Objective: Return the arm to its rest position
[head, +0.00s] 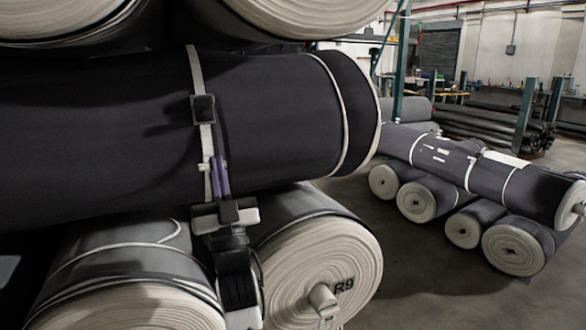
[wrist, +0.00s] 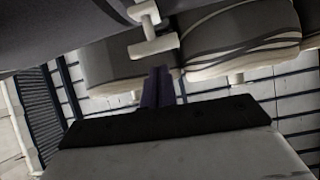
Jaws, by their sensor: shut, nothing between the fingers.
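My gripper (head: 219,162) is in the middle of the head view, its purple fingers together and pointing up. It is in front of a large dark roll (head: 110,130) that has a white strap and a dark buckle (head: 203,109). The fingertips overlap the strap in the picture; I cannot tell whether they touch it. In the wrist view my gripper (wrist: 158,75) has its narrow fingers side by side with nothing visible between them. A pale T-shaped piece (wrist: 150,35) shows just beyond the fingertips.
Below, a roll marked R9 (head: 330,265) and another pale-ended roll (head: 130,305) flank my wrist closely. More rolls (head: 290,12) hang over the top. A stack of grey rolls (head: 470,185) lies at right. The floor (head: 420,285) between is clear.

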